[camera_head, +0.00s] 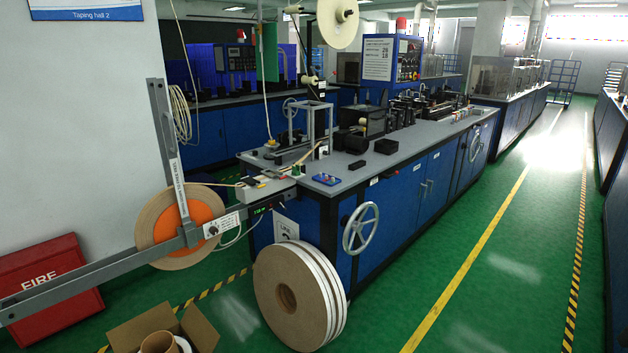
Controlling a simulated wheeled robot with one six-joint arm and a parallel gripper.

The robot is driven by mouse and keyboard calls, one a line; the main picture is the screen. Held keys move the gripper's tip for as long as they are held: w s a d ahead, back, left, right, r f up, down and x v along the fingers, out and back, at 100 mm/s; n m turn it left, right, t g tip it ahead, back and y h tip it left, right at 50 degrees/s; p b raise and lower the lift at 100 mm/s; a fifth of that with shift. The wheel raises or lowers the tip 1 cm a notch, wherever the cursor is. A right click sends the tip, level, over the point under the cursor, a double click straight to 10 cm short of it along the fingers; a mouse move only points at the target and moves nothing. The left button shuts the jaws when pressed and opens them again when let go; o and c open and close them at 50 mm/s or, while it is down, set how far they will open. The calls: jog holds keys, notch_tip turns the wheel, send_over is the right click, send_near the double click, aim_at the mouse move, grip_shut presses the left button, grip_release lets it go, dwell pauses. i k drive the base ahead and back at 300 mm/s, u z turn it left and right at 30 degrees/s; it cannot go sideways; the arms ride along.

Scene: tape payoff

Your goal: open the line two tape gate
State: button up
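No part marked as a tape gate can be read for certain. A long grey bar (95,271) runs from the lower left to the near end of the blue machine (400,205). A grey upright post (163,130) with a narrow label rises from the bar, leaning left. A tape reel (157,228) with an orange hub (203,207) sits behind the post and bar. A small white plate (222,225) with a dark knob is where they meet. My gripper is not in view.
A stack of large reels (290,300) stands against the machine's end, beside a handwheel (361,229). An open carton (195,329) and a red FIRE box (60,305) are on the floor at lower left. The green aisle (470,300) at right is clear.

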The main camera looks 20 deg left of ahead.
aim_at(250, 181)
jog(key=z, duration=0.2)
jog(key=i, duration=0.65)
jog(key=u, duration=0.45)
jog(key=i, duration=0.6)
jog(key=u, duration=0.65)
